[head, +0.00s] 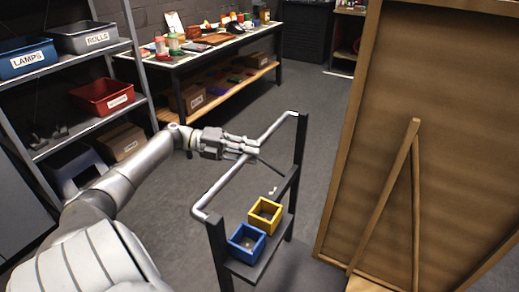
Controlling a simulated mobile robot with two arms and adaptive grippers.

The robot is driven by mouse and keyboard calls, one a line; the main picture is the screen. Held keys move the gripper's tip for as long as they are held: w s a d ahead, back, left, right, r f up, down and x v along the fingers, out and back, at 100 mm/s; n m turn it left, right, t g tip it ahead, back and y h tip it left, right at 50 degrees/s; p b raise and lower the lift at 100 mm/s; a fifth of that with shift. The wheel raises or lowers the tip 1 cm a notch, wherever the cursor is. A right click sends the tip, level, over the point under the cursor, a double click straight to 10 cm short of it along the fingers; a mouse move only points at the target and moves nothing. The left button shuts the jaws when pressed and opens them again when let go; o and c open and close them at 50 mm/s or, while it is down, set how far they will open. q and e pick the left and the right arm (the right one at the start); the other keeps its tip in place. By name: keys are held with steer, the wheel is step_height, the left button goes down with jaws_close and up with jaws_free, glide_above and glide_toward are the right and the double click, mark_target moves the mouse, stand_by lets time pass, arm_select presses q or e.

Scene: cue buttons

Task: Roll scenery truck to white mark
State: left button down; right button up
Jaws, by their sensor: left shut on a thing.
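The scenery truck shows as a tall brown panel (365,150) with a diagonal wooden brace (385,200) on its back, at the right of the head view. Left of it is a dark upright frame (299,155) with a pale push bar (222,193) across the top. My left gripper (252,147) is shut around the bar near its middle. I cannot tell how the frame joins the panel. The white mark is not clearly visible; a small whitish thing (272,191) shows behind the yellow box. My right gripper is not in view.
A yellow box (265,214) and a blue box (246,243) sit on the frame's shelf. A shelf unit with bins (106,97) stands at left, and a cluttered workbench (210,48) at the back. Grey floor (315,85) is clear between bench and panel.

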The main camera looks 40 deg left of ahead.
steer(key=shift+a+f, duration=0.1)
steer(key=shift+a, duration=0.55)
arm_select(q)
steer(key=c, duration=1.3)
jaws_free()
steer(key=shift+a+f, duration=0.1)
steer(key=shift+a, duration=0.05)
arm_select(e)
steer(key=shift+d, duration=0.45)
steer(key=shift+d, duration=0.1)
arm_select(q)
steer(key=v, duration=1.2)
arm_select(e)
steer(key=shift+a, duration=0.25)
